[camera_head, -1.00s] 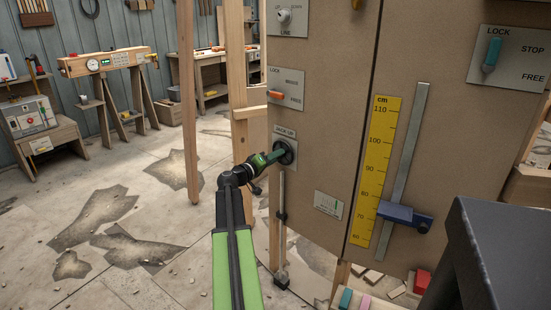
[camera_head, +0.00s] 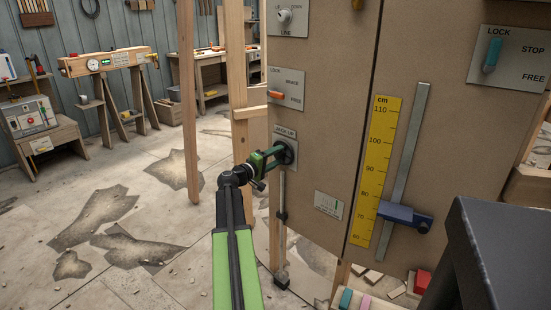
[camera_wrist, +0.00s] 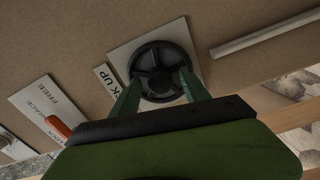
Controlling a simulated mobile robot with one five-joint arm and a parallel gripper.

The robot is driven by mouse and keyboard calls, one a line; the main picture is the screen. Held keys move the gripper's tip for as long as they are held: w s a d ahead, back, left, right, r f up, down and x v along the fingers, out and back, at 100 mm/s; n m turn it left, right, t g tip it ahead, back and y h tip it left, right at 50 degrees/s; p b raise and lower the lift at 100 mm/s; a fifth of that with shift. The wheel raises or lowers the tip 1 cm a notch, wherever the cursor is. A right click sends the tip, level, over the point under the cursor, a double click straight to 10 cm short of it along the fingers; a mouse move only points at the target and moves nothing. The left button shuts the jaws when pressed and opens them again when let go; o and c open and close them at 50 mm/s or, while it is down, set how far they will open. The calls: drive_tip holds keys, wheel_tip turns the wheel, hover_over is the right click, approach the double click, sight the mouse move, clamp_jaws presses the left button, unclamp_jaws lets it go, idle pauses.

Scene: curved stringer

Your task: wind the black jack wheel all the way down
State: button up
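The black jack wheel (camera_head: 288,152) sits on a light plate under a jack-up label, on the left part of the brown panel. The wrist view shows the spoked wheel (camera_wrist: 160,71) face on. My gripper (camera_head: 279,154) is at the wheel, its two green fingers apart. In the wrist view its fingertips (camera_wrist: 159,76) overlap the left and right sides of the wheel. I cannot tell whether they press on the rim or stand just off it. Part of the wheel is hidden by the fingers.
A lever plate with an orange handle (camera_head: 276,95) is above the wheel. A vertical metal rod (camera_head: 282,195) is below it. A yellow cm scale (camera_head: 376,170) and a blue slider (camera_head: 404,217) are to the right. Wooden posts (camera_head: 187,100) stand at the left.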

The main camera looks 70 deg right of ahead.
drive_tip(key=v, duration=1.7)
drive_tip(key=shift+a, duration=0.25)
drive_tip(key=shift+w, duration=0.2)
